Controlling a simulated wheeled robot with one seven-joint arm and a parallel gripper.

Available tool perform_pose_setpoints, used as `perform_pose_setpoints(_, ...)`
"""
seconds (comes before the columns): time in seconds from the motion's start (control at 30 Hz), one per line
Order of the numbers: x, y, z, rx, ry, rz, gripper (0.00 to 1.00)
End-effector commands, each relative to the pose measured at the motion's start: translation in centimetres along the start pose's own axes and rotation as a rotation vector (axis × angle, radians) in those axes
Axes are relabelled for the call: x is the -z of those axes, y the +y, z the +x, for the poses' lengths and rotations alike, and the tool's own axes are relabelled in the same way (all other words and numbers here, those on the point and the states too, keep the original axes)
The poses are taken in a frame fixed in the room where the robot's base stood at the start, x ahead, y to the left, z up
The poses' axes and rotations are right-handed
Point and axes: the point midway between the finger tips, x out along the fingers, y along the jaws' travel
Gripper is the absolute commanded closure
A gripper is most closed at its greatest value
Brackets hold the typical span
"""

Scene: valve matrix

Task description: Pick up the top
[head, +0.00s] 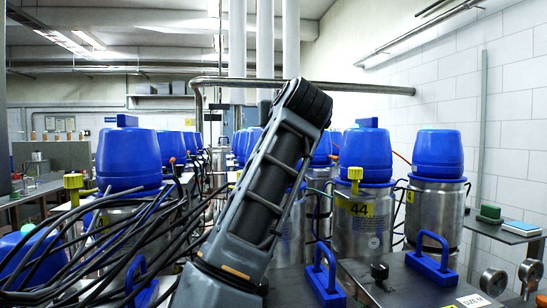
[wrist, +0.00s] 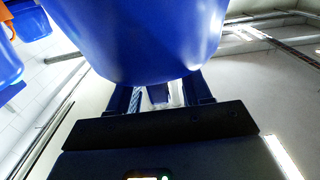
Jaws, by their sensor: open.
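Several large blue tops sit on steel canisters in the head view: one at left (head: 128,160), one right of my arm (head: 366,153), and one at far right (head: 437,153). Which one the task means I cannot tell. In the wrist view a big smooth blue top (wrist: 140,35) fills the upper middle, very close to the camera. My gripper (wrist: 160,96) is open, its two dark fingers on either side below that top's rounded edge. The fingertips are hidden by it, so contact cannot be told. In the head view my gripper is hidden behind my arm.
Black hoses (head: 90,245) tangle at left. A yellow knob (head: 355,174) stands by the canister marked 44. Blue handles (head: 325,272) rise from the metal lids in front. A white tiled wall (head: 510,110) bounds the right, with a pipe (head: 330,87) crossing above.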

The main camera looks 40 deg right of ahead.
Motion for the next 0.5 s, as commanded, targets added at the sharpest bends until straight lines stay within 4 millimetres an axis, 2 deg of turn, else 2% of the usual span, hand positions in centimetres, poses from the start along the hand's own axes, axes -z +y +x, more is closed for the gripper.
perform_pose_setpoints(0.23,-0.03,0.01,0.16,0.0,0.0,0.0,0.51)
perform_pose_setpoints(0.5,-0.03,0.0,0.15,0.0,0.0,0.0,0.77)
